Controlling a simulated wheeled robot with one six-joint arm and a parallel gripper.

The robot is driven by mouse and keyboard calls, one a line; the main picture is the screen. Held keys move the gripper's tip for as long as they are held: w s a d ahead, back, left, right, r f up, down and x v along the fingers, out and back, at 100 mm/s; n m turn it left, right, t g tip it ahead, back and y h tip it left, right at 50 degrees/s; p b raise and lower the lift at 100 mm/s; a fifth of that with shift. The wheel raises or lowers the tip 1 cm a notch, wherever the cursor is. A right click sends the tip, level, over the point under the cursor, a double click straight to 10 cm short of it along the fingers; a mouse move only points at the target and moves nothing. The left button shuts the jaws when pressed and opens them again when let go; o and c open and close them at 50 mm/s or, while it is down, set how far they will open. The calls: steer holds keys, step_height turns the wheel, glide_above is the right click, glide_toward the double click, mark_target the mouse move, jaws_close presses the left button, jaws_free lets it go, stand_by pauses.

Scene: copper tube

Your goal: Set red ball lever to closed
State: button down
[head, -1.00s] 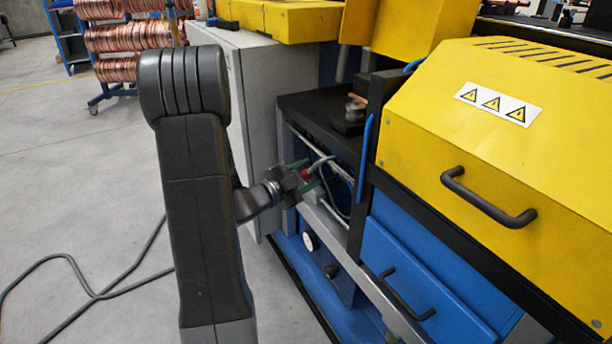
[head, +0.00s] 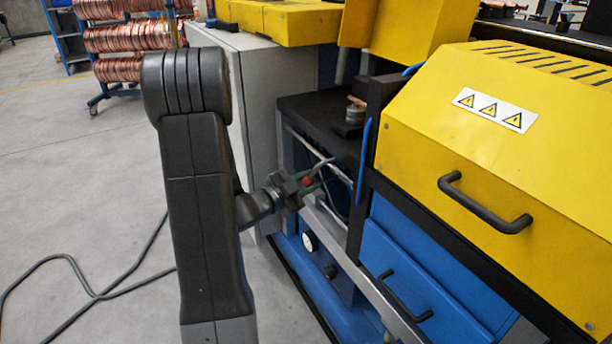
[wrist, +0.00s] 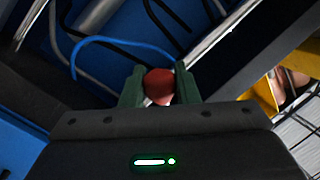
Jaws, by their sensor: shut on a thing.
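The red ball (wrist: 159,85) of the lever sits between the green fingers of my gripper (wrist: 160,92) in the wrist view. The fingers are shut on it from both sides. In the head view, my gripper (head: 310,184) reaches into the open bay at the machine's front, and the red ball (head: 307,181) shows small between the fingers. The lever's rod is mostly hidden by the gripper and the ball.
A yellow hood with a black handle (head: 484,203) stands to the right, above a blue drawer (head: 420,260). A black shelf (head: 315,115) lies above the bay. Cables and a blue hose (wrist: 110,42) run behind the ball. Open floor (head: 75,200) lies left.

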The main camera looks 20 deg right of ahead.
steer(key=s+n+g+y+p, duration=0.1)
steer(key=s+n+g+p, duration=0.2)
steer(key=s+n+p, duration=0.8)
steer(key=d+r+n+p, duration=0.1)
steer(key=p, duration=0.2)
steer(key=shift+s+y+p, duration=0.3)
steer(key=shift+s+p, duration=0.05)
steer(key=shift+g, duration=0.3)
steer(key=c, duration=1.1)
jaws_free()
steer(key=shift+c, duration=0.2)
steer(key=shift+a, duration=0.2)
steer(key=v, duration=1.3)
steer(key=shift+a, duration=0.25)
steer(key=shift+s, duration=0.15)
